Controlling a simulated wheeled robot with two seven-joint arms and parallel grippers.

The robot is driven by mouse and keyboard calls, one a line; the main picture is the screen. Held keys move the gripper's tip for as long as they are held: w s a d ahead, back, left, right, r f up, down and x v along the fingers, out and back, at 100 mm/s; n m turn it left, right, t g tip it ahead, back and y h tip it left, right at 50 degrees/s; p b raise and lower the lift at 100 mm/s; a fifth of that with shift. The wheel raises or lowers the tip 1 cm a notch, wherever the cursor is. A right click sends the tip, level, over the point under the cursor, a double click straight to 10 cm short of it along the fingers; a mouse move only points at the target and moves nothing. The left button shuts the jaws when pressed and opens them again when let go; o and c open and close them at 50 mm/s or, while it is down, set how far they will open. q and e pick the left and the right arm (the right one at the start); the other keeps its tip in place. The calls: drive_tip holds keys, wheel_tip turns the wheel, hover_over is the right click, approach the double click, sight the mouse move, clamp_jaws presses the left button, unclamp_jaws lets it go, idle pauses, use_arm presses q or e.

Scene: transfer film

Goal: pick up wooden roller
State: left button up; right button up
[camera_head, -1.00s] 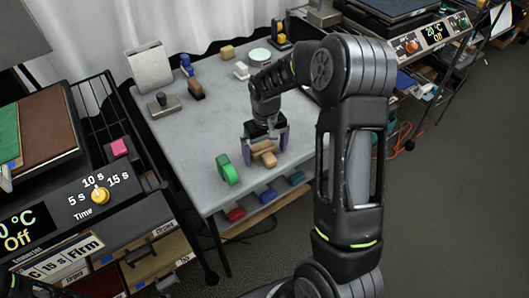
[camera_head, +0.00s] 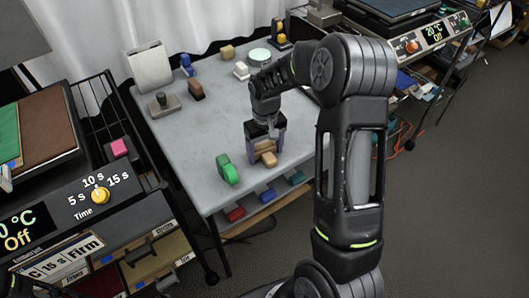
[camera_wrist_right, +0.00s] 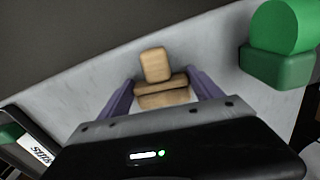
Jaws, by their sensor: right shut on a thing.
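The wooden roller (camera_head: 265,153) is a light brown block-like piece on the grey table near its front edge. My right gripper (camera_head: 266,150) comes down over it, with its purple fingers closed in on the roller's sides. In the right wrist view the roller (camera_wrist_right: 163,92) sits between the two purple fingertips of the gripper (camera_wrist_right: 162,90), its handle part pointing away. The roller appears to be still at table height; whether it touches the table is hard to tell.
A green roller (camera_head: 228,170) stands close to the left of the gripper; it also shows in the right wrist view (camera_wrist_right: 283,45). Several small tools and blocks stand at the table's back. The table (camera_head: 180,135) is clear in its left middle.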

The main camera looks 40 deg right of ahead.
sight(266, 151)
drive_tip(key=c, duration=0.3)
wheel_tip(266, 151, up, 10)
drive_tip(key=shift+c, duration=0.2)
idle(0.3)
drive_tip(key=shift+s, duration=0.1)
idle(0.5)
